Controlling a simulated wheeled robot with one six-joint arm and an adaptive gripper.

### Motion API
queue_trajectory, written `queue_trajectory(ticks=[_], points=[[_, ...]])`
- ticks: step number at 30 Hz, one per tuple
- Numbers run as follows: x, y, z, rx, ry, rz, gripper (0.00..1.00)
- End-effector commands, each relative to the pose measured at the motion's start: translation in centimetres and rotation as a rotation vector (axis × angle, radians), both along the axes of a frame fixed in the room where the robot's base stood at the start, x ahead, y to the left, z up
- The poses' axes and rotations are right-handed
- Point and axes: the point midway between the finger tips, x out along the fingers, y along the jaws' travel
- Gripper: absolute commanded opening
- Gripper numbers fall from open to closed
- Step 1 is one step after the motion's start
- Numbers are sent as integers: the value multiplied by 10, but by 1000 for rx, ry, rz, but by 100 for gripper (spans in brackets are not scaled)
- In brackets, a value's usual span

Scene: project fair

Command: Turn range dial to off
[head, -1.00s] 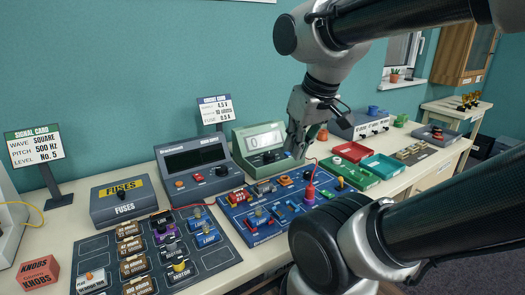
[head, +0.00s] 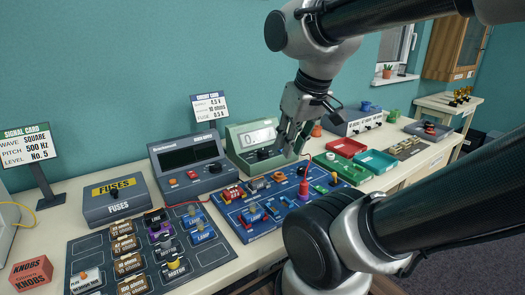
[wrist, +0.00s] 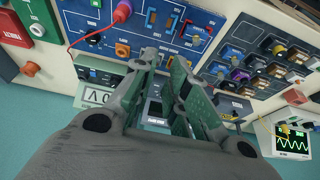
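The green meter (head: 231,143) stands at the back of the table, with a pale display (head: 259,135) whose reading begins with 0. A dark round dial (head: 264,154) sits on its front below the display. My gripper (head: 290,150) hangs at the meter's right side, fingers pointing down, right of the dial. In the wrist view my gripper (wrist: 165,58) shows two fingers with a gap between them and nothing held. The meter's display (wrist: 92,97) shows there upside down, left of the fingers. The fingers hide part of the meter's front, and I cannot read the dial's setting.
A dark grey instrument (head: 165,160) stands left of the meter. A blue circuit board (head: 240,231) with a red plug (head: 303,187) lies in front. A fuses box (head: 116,199) stands left.

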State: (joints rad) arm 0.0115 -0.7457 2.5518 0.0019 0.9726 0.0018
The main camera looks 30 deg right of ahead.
Motion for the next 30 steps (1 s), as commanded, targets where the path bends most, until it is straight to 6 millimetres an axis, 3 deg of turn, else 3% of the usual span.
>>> queue_trajectory(ticks=[1, 5, 6, 14, 21, 24, 27, 30], points=[[1, -2, -6, 1, 30, -9, 31], [15, -10, -23, 5, 140, -47, 55], [25, -14, -26, 7, 175, -61, 57], [119, -51, -53, 52, 352, -267, 57], [209, -90, -91, 106, 417, -587, 57], [246, -101, -95, 133, 391, -747, 57], [266, -105, -76, 165, 334, -880, 57], [265, -105, -77, 180, 331, -963, 57]])
